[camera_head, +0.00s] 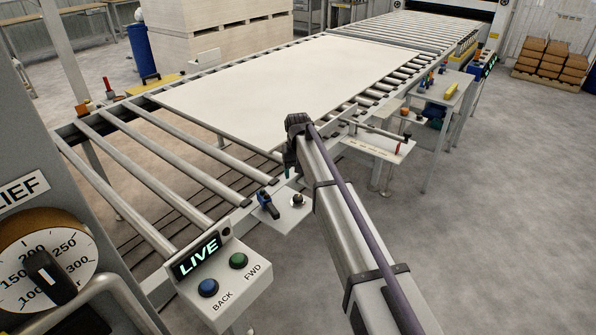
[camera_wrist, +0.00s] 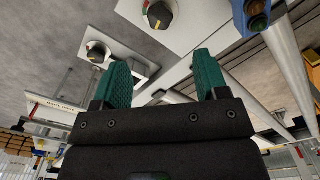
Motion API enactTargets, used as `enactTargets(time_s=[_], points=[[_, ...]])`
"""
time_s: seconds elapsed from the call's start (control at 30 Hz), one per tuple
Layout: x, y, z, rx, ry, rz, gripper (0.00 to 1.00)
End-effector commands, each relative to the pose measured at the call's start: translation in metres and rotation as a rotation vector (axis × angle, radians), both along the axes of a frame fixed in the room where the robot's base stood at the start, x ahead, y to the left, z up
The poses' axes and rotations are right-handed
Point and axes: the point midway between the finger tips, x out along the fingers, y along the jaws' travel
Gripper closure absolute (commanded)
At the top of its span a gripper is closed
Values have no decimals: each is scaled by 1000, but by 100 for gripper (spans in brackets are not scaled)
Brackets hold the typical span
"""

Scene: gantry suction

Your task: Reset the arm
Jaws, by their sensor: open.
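My gripper (camera_wrist: 160,85) shows in the wrist view as two green fingers spread apart, with nothing between them. In the head view my arm reaches up from the lower right, and the gripper end (camera_head: 290,160) is mostly hidden behind its dark wrist. It hangs near the front edge of the roller conveyor (camera_head: 175,191), close to a small white plate with a knob (camera_head: 298,200). A knob with a black and yellow cap (camera_wrist: 158,14) is beyond the fingertips in the wrist view, apart from them.
A pale sheet (camera_head: 290,90) lies on the rollers. A control box (camera_head: 222,285) with a LIVE display and blue and green buttons stands in front. A dial panel (camera_head: 40,270) is at the left. A side table (camera_head: 440,95) holds small items. Open floor lies at the right.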

Motion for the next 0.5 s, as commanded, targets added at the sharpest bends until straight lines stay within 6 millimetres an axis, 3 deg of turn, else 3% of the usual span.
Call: enactTargets(time_s=[0.17, 0.27, 0.37, 0.5], points=[[0, 0, -2, 0, 0, 1, 33], [-17, -5, -2, 0, 0, 4, 33], [-70, -30, -2, 0, 0, -4, 33], [-180, -106, -2, -1, 1, -69, 33]])
